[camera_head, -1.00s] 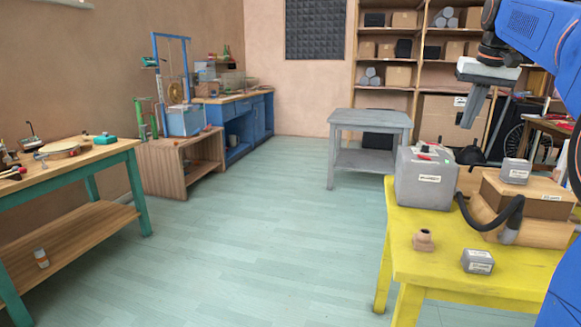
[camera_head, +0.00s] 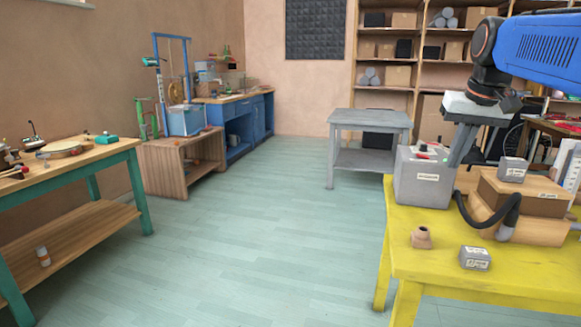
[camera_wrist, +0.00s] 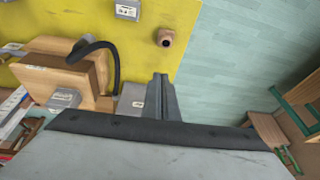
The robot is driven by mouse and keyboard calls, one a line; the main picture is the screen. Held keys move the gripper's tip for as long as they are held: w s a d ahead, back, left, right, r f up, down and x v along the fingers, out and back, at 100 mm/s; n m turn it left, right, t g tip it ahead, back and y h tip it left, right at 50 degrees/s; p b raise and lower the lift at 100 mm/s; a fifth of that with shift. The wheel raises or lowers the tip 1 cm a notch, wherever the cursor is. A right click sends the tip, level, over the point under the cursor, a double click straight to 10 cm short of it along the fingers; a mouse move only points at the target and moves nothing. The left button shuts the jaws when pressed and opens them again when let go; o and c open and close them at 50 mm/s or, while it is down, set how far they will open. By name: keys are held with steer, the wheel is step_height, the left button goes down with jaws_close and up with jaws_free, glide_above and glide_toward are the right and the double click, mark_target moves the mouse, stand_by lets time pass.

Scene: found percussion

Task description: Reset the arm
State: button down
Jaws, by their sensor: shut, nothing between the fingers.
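My blue arm reaches in from the right in the head view. My gripper (camera_head: 461,160) points down, just behind the right side of the grey box (camera_head: 422,178) with red and green parts on top. Its fingers are together with nothing between them. In the wrist view my gripper (camera_wrist: 161,80) shows as closed grey fingers at the middle, next to the grey box (camera_wrist: 131,100). I cannot tell whether the fingers touch the box.
The yellow table (camera_head: 430,262) carries wooden boxes (camera_head: 524,196), a black hose (camera_head: 488,222), a small clay pot (camera_head: 421,238) and a small grey box (camera_head: 475,258). A grey table (camera_head: 369,122) stands behind. The floor (camera_head: 240,230) at the centre is clear.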

steer(key=s+a+f+n, duration=0.1)
steer(key=s+a+f, duration=0.3)
steer(key=s+f, duration=0.8)
steer(key=s+a+f+n+t, duration=0.1)
steer(key=s+a+f, duration=0.4)
steer(key=s+f, duration=0.7)
step_height(320, 180, down, 4)
steer(key=shift+s+a+r, duration=0.15)
